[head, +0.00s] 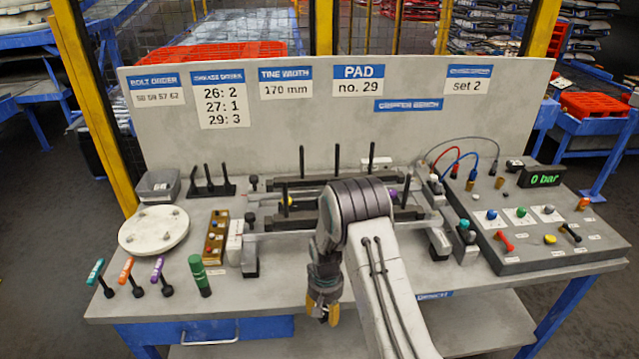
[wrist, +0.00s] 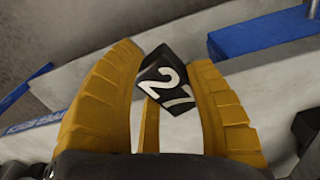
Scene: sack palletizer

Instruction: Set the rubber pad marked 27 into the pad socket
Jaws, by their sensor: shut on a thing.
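My gripper (head: 324,312) hangs at the front edge of the workbench, its yellow fingers pointing down. In the wrist view my gripper (wrist: 164,60) has its two ribbed yellow fingers shut on a small black pad (wrist: 166,77) near their tips. The pad sits tilted, with a white 2 and part of a second digit like a 7 showing; the right finger covers its edge. I do not see the pad in the head view. I cannot make out the pad socket; my arm hides part of the fixture (head: 290,225) in the middle of the bench.
The back board carries a sign reading PAD no. 29 (head: 358,80). A round white plate (head: 154,231), colored-handled tools (head: 127,270) and a green cylinder (head: 199,275) stand at left. A control panel (head: 540,235) with a 0 bar display stands at right. A lower shelf (head: 490,333) lies below.

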